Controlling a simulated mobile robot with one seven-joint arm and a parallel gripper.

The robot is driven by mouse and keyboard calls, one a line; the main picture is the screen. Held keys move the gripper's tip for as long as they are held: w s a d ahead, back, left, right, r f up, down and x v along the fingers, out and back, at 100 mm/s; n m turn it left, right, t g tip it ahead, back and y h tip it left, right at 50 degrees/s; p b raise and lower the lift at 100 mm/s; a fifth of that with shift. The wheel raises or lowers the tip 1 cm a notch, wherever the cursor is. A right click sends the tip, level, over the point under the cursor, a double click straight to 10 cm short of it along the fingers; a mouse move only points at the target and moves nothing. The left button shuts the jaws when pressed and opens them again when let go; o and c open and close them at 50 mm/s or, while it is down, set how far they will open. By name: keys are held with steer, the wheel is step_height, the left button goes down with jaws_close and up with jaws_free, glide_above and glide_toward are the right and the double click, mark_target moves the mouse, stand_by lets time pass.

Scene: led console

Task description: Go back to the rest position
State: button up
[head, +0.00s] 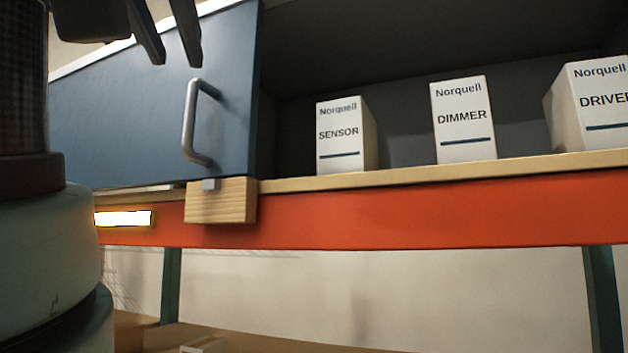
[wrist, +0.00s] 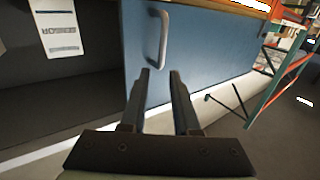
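My gripper (head: 176,62) shows at the top left of the head view, in front of and above the handle of the blue door. Its two dark fingers are apart, with nothing between them. In the wrist view, the gripper (wrist: 160,73) is also open, and its fingertips point toward the blue door (wrist: 205,55). The metal handle (wrist: 160,38) lies beyond the tips, apparently apart from them. In the head view, the blue door (head: 130,125) covers the left of the cabinet, and its handle (head: 195,122) is upright. My arm hides part of the left side.
White boxes labelled SENSOR (head: 340,140), DIMMER (head: 463,120) and DRIVER (head: 592,105) stand in the open compartment right of the door. A wooden block (head: 222,202) juts from the shelf edge under the door. A lit strip (head: 123,218) is on the orange beam (head: 420,215).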

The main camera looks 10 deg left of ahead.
steer(key=shift+s+d, duration=0.1)
steer(key=shift+s, duration=0.2)
steer(key=shift+w, duration=0.1)
steer(key=w+d+f+m+t+h+b, duration=0.1)
steer(key=w+d+f+t, duration=0.1)
steer(key=w+d+f, duration=0.3)
steer(key=w+d+f+t+h, duration=0.1)
steer(key=w+f+t, duration=0.2)
steer(key=f, duration=0.4)
steer(key=s+d+f+m+t+h+b, duration=0.1)
steer(key=s+d+f+t, duration=0.4)
steer(key=s+d+f, duration=0.5)
steer(key=m+h, duration=0.1)
steer(key=h, duration=0.1)
steer(key=shift+s+h, duration=0.15)
steer(key=shift+h, duration=0.15)
